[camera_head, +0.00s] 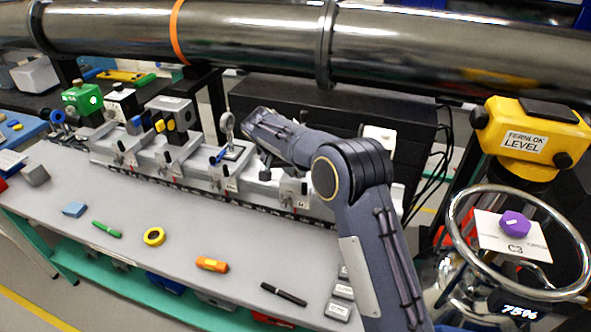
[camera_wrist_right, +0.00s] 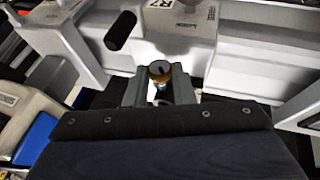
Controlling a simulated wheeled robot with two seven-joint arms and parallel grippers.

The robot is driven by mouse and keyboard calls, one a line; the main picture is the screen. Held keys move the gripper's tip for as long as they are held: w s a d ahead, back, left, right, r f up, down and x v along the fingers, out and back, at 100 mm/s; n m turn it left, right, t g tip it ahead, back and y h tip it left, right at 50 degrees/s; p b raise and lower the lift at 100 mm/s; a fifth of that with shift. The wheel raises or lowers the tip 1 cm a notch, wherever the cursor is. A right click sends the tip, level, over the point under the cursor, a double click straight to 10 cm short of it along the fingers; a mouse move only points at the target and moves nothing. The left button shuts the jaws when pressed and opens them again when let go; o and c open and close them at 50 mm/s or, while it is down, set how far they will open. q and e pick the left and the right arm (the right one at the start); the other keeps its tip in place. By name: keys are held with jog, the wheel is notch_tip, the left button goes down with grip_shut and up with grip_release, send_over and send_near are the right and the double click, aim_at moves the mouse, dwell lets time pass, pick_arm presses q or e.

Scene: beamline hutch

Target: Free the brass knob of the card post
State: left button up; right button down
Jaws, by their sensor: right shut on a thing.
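In the right wrist view a small round brass knob (camera_wrist_right: 159,68) with a dark mark on top sits between the two grey fingers of my right gripper (camera_wrist_right: 159,88). The fingers are shut on it from both sides. A grey metal carriage (camera_wrist_right: 178,45) with a dark slot lies just beyond the knob. In the head view my right arm reaches over the rail on the bench, and its dark hand hides the knob and the fingertips. A post with a ring (camera_head: 227,124) stands just left of the hand; I cannot tell whether it is the card post. My left gripper is not in view.
A long dark pipe (camera_head: 250,32) crosses above the rail. The grey bench (camera_head: 130,205) carries an orange marker (camera_head: 212,264), a yellow tape roll (camera_head: 154,237) and a black pen (camera_head: 284,293). A yellow level (camera_head: 531,140) and a chrome ring (camera_head: 462,236) stand at right.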

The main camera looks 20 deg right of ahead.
jog(key=c, duration=1.5)
grip_release()
jog(key=shift+a+r, duration=0.1)
jog(key=b+v, duration=0.1)
jog(key=v, duration=0.6)
jog(key=shift+a+r, duration=0.15)
jog(key=shift+r, duration=0.1)
